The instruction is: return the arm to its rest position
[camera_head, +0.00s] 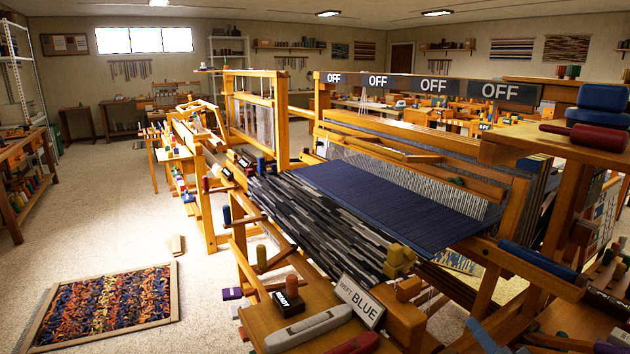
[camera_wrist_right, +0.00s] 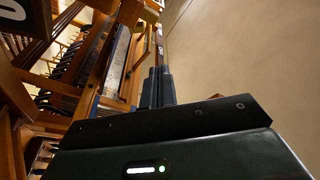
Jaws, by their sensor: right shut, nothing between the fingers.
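My right gripper (camera_wrist_right: 158,72) shows in the wrist view. Its dark fingers are together, pointing up the picture, with nothing between them. The dark gripper body fills the bottom of that view, with a white bar light and a green light. Wooden loom parts (camera_wrist_right: 118,70) stand to the left of the fingers, and a plain beige surface fills the right side. I cannot make out the right gripper clearly in the head view. My left gripper does not show in either view.
A wooden loom with blue cloth (camera_head: 385,205) and dark striped warp (camera_head: 320,222) fills the centre. Its beam has several OFF labels (camera_head: 433,88). A WEFT BLUE sign (camera_head: 358,301) and a grey shuttle (camera_head: 308,329) are in front.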

